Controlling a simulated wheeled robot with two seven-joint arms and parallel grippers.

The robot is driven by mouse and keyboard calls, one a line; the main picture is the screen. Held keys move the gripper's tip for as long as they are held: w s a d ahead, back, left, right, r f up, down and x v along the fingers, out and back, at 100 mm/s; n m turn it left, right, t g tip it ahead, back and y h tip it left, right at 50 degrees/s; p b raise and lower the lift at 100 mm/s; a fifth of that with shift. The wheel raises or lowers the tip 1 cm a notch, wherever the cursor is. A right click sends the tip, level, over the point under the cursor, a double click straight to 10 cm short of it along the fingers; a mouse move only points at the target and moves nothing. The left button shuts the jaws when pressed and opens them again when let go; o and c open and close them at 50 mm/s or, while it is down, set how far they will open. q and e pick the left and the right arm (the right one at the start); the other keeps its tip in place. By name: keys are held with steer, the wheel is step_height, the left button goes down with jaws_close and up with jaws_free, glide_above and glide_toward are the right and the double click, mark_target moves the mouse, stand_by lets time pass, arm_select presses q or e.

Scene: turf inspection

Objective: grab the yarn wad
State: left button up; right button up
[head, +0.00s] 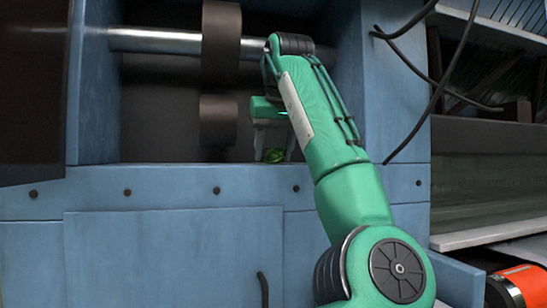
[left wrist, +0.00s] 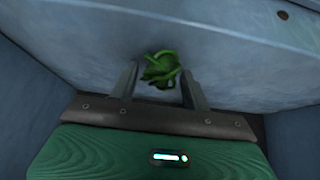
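The yarn wad (head: 274,156) is a small tangle of green strands. It lies on the blue ledge at the front of the recess in the head view. In the left wrist view the wad (left wrist: 161,70) shows between and slightly beyond the fingertips, closer to the right-hand finger. My left gripper (head: 273,150) reaches down over it with its fingers apart. The fingers also show spread in the left wrist view (left wrist: 159,72), and I cannot tell whether either touches the wad. My right gripper is in neither view.
A metal bar (head: 165,41) crosses the recess, with a dark roller (head: 221,40) on it. Blue side walls (head: 92,90) bound the recess. Black cables (head: 437,85) hang at the right. An orange cylinder (head: 520,285) is at the lower right.

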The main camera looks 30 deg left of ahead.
arm_select(q)
steer(key=c, duration=0.6)
steer(key=shift+c, duration=0.2)
